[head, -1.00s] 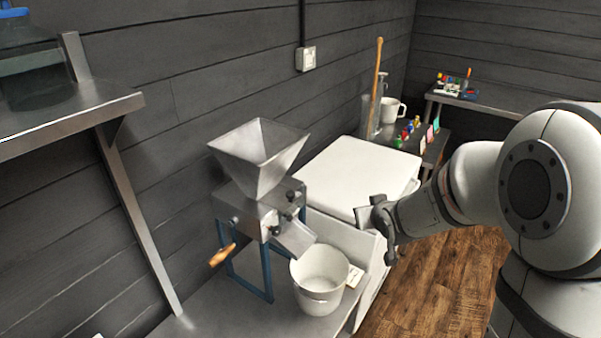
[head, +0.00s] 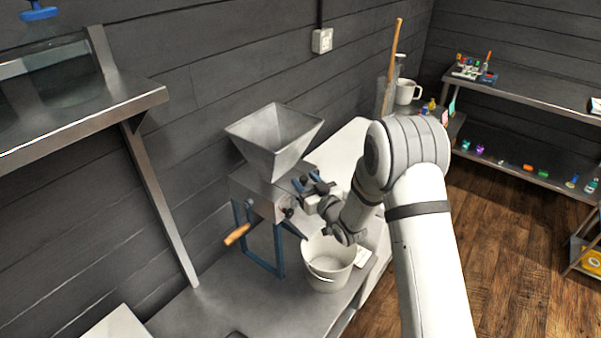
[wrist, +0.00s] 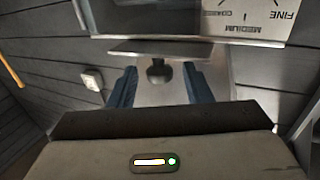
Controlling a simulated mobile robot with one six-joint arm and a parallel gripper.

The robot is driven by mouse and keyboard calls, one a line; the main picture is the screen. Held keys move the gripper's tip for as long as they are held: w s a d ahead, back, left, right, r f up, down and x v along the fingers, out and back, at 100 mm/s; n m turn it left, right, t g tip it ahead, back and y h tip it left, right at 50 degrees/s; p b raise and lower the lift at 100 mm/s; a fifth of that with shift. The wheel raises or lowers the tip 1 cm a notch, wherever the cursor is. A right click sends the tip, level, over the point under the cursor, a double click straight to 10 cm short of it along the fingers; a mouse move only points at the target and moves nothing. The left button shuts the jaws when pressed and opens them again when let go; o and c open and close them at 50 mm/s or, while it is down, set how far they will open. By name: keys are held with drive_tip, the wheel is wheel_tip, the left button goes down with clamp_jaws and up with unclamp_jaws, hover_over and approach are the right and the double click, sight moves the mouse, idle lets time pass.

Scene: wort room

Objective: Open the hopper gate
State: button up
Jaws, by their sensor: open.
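The grain mill stands on the metal bench in the head view, with a flared metal hopper (head: 272,142) on a box body and blue legs. My gripper (head: 313,187) is at the right side of the mill body, just below the hopper. In the wrist view my gripper (wrist: 161,88) is open, with one blue finger on each side of a dark round knob (wrist: 158,72). The knob sits by a flat grey plate (wrist: 155,47); I cannot tell whether the fingers touch it. My wrist hides part of the mill's chute in the head view.
A white bucket (head: 328,268) stands below my gripper. A wooden crank handle (head: 237,234) sticks out at the mill's front left. A dial plate marked FINE, MEDIUM and COARSE (wrist: 255,18) is close by. A metal shelf (head: 90,118) juts out at left.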

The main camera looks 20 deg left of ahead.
sight(301, 177)
drive_tip(key=shift+p+x, duration=0.4)
drive_tip(key=shift+x, duration=1.35)
drive_tip(key=shift+c, duration=0.2)
clamp_jaws()
